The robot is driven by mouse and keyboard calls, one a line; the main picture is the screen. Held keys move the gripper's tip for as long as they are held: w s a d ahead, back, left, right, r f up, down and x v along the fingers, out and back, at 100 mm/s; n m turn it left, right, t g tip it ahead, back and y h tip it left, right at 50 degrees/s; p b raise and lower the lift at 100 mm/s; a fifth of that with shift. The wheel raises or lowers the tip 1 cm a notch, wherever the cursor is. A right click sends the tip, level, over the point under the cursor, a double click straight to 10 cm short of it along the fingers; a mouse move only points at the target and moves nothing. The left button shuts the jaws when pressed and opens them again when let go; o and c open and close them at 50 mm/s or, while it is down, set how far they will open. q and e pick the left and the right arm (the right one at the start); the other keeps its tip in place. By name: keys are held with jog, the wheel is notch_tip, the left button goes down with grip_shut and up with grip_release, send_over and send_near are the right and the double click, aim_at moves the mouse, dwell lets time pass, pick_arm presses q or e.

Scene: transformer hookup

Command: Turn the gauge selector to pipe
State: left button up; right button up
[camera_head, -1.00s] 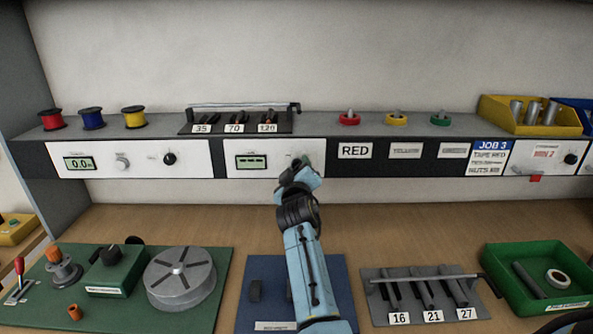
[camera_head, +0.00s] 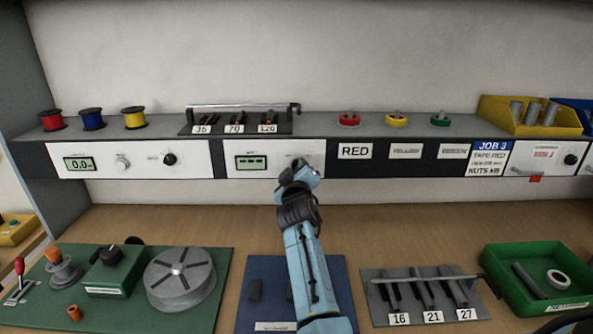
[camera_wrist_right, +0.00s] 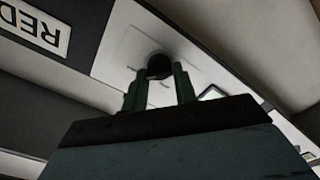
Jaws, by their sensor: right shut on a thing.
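The gauge panel (camera_head: 234,168) is a white plate with a small display that shows dashes. In the right wrist view its dark round selector knob (camera_wrist_right: 159,65) sits between the green fingertips of my right gripper (camera_wrist_right: 159,82), which is shut on it. In the head view my right gripper (camera_head: 303,166) is at the right part of the panel and hides the knob. The setting the knob points to cannot be read. My left gripper is not in view.
A similar white panel (camera_head: 130,172) with a 0.0 display and a black knob is to the left. A RED label (camera_head: 355,151) is just right of the gauge panel. A rack (camera_head: 238,128) marked 35, 70, 120 stands on the shelf above.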

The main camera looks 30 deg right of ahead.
jog(key=shift+f+n+p, duration=0.15)
jog(key=shift+n+p, duration=1.75)
jog(key=shift+n, duration=2.5)
jog(key=shift+f+n+p, duration=0.15)
jog(key=shift+n+p, duration=1.75)
jog(key=shift+n, duration=2.5)
jog(key=o, duration=1)
jog(key=shift+s+a, duration=0.1)
jog(key=shift+s, duration=0.05)
jog(key=v, duration=1.3)
jog(key=shift+s, duration=0.1)
